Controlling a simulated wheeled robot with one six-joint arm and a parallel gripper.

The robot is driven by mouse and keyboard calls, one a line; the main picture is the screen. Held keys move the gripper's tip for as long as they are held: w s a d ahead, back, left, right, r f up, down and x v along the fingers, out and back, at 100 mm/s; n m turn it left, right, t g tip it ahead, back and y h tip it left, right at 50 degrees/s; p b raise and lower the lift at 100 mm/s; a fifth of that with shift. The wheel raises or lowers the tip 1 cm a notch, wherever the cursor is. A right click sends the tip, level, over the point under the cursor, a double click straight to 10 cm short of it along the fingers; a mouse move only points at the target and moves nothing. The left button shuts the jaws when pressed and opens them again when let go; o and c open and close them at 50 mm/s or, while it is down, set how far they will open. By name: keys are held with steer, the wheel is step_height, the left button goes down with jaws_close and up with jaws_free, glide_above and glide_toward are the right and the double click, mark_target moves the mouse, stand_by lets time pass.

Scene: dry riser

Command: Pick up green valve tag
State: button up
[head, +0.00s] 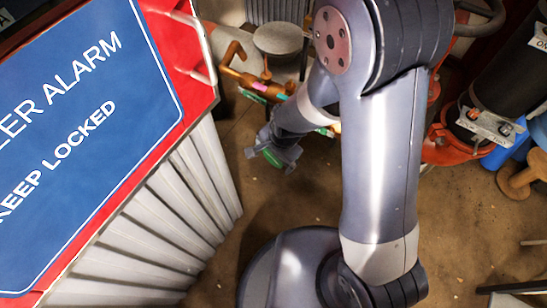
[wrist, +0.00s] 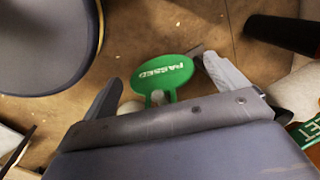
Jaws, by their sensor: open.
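The green valve tag (wrist: 163,75) is an oval plate marked "PASSED", seen in the wrist view between my two spread fingers. In the head view, green (head: 271,158) shows right at my fingertips. My gripper (head: 276,160) is open and points down toward the lower left of the arm. Its fingers stand on either side of the tag in the wrist view, with gaps on both sides. I cannot tell how far the tag lies beyond the fingertips. A pale rounded piece below the tag is partly hidden by my gripper.
A red and white cabinet with a blue "KEEP LOCKED" sign (head: 85,120) fills the left. Brass pipework (head: 245,75) stands behind my gripper. A black cylinder (head: 510,80) and red fittings stand at the right. Another green label (wrist: 306,132) shows at the wrist view's right edge. Brown floor lies below.

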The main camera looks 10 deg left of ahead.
steer(key=shift+f, duration=0.15)
steer(key=shift+c, duration=0.5)
steer(key=c, duration=1)
steer(key=shift+r, duration=0.4)
steer(key=s+a, duration=0.3)
steer(key=s, duration=0.2)
steer(key=s+a+p, duration=0.1)
steer(key=s+a, duration=0.2)
steer(key=s, duration=0.2)
steer(key=s+a+p, duration=0.1)
steer(key=s+a, duration=0.3)
steer(key=s, duration=0.1)
steer(key=shift+f, duration=0.1)
